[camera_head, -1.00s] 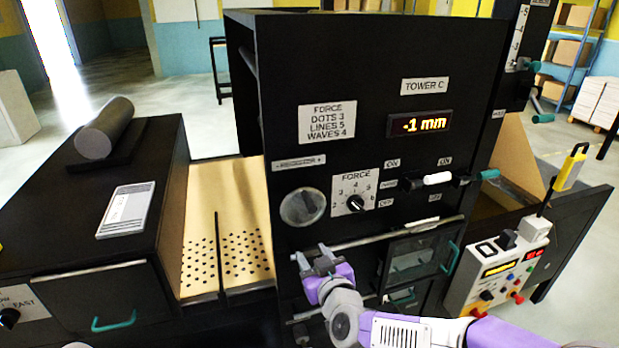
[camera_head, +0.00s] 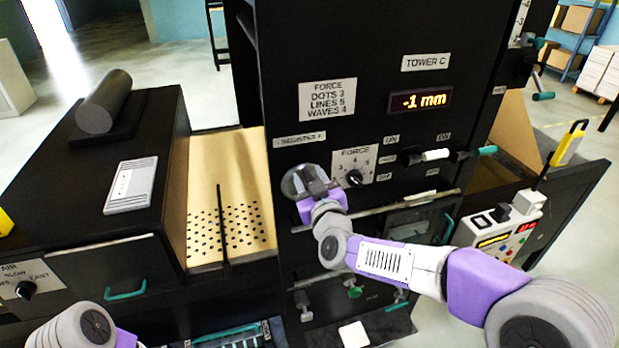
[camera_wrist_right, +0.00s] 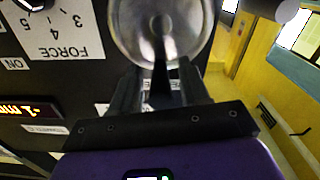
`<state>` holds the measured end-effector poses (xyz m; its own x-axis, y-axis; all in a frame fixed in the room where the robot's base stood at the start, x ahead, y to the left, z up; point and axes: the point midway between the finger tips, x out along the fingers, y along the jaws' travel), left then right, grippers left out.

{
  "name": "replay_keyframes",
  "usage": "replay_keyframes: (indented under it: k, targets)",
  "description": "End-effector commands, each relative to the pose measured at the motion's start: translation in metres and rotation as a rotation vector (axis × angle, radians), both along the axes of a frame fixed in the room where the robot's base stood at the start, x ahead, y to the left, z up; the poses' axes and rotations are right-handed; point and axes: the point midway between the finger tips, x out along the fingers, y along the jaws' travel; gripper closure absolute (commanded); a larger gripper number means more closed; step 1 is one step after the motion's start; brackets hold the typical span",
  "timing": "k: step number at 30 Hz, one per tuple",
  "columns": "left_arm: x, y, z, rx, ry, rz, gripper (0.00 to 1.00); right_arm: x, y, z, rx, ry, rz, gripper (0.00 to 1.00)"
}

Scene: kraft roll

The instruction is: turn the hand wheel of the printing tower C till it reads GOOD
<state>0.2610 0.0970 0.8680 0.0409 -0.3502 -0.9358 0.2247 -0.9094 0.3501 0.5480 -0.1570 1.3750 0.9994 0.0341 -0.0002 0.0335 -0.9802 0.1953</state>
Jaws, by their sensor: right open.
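Tower C (camera_head: 450,30) is a black cabinet. Its lit display (camera_head: 420,101) reads -1 mm. The hand wheel (camera_head: 292,182) is a round silvery disc on the front, left of the FORCE dial, partly hidden by my right gripper. My right gripper (camera_head: 312,186) is open in front of the wheel. In the right wrist view the wheel (camera_wrist_right: 190,30) fills the top middle, and the open fingers (camera_wrist_right: 160,88) point at its lower part. A dark bar runs between them over the wheel. Whether the fingers touch the wheel I cannot tell. My left gripper is out of view.
The FORCE dial (camera_head: 353,177) sits just right of the wheel. A horizontal metal bar (camera_head: 400,204) crosses the front below it. Levers with a white grip (camera_head: 435,155) and a teal tip (camera_head: 487,150) stick out at the right. A control box (camera_head: 500,228) stands beside the tower.

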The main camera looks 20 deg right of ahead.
Motion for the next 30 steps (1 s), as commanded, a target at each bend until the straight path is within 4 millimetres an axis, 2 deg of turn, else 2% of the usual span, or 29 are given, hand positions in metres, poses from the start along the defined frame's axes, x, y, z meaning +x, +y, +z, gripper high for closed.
replay_keyframes:
  k: [7, 15, 16, 23, 30]
  targets:
    - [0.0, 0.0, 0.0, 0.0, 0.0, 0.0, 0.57, 0.001, 0.0, 0.0, 0.0, 0.0, 0.0, 0.56]
    - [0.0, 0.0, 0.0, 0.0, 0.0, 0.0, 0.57, 0.0, 0.0, 0.0, 0.0, 0.0, 0.0, 0.98]
    - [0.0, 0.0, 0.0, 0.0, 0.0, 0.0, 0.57, 0.0, 0.0, 0.0, 0.0, 0.0, 0.0, 1.0]
    - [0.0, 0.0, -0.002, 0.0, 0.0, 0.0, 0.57, 0.0, 0.0, -0.001, 0.01, 0.0, 0.0, 1.0]
    - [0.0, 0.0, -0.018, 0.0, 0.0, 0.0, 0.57, 0.0, -0.005, -0.002, 0.098, 0.0, 0.0, 1.0]
